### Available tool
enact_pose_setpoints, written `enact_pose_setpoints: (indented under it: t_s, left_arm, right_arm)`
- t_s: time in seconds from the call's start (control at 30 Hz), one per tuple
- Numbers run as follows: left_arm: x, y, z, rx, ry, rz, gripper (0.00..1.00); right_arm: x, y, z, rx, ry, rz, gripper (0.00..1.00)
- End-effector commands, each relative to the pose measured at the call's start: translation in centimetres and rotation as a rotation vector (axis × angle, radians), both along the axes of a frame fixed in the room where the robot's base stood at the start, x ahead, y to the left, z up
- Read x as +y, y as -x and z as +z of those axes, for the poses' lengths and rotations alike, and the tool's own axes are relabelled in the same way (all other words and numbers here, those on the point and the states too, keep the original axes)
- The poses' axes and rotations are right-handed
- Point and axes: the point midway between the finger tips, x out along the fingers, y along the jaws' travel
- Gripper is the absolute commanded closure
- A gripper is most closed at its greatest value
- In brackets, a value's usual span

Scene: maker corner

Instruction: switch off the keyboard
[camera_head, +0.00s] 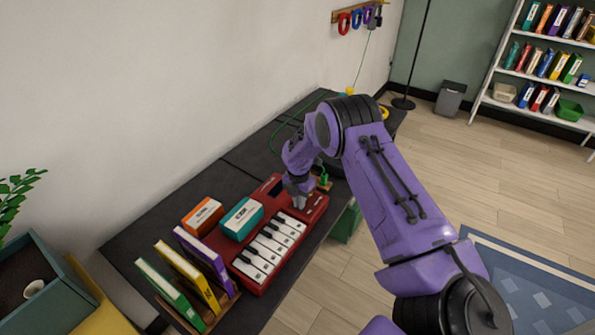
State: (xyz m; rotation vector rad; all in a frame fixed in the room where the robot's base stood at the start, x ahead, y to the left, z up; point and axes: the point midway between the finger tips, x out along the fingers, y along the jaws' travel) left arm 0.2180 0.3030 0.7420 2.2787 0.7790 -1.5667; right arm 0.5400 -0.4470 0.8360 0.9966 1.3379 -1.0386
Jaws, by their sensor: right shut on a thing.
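The red keyboard (262,285) with white and black keys lies on the dark bench. My right gripper (300,202) reaches down onto the keyboard's far right end, past the keys. It is shut on a small part of the keyboard there; the fingers hide this part, so its shape and setting cannot be told. My left gripper is not in view.
A teal box (242,219) and an orange box (203,216) sit behind the keys. Upright books (205,262) stand in a wooden holder at the near left. Green cable (285,124) and small items lie beyond my gripper.

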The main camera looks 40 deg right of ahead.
Motion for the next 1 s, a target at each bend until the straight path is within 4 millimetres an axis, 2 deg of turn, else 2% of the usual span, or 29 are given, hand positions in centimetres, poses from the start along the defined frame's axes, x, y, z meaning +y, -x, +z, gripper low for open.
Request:
enact_pose_setpoints:
  t_s: [0.07, 0.27, 0.3, 0.33, 0.5, 0.7, 1.0]
  left_arm:
    - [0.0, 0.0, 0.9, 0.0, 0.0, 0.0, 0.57]
    - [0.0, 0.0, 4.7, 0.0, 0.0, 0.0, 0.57]
    - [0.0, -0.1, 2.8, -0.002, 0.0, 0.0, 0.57]
    - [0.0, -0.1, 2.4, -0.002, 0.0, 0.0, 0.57]
    - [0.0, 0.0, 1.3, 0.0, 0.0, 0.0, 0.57]
    - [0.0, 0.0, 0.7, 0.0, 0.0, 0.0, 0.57]
    - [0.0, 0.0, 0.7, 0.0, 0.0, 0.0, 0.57]
  right_arm:
    - [0.0, 0.7, 0.4, 0.019, -0.001, 0.001, 1.0]
    - [0.5, 0.1, 5.5, 0.002, 0.001, 0.004, 1.0]
    - [0.5, -0.1, 5.3, -0.001, 0.002, 0.005, 1.0]
    - [0.5, -0.1, 6.0, -0.003, 0.002, 0.005, 1.0]
    - [0.7, -0.4, 10.1, -0.006, 0.002, 0.007, 1.0]
    - [0.5, -0.4, 13.4, -0.004, 0.003, 0.004, 1.0]
    - [0.6, -0.3, 14.2, -0.002, 0.003, 0.004, 1.0]
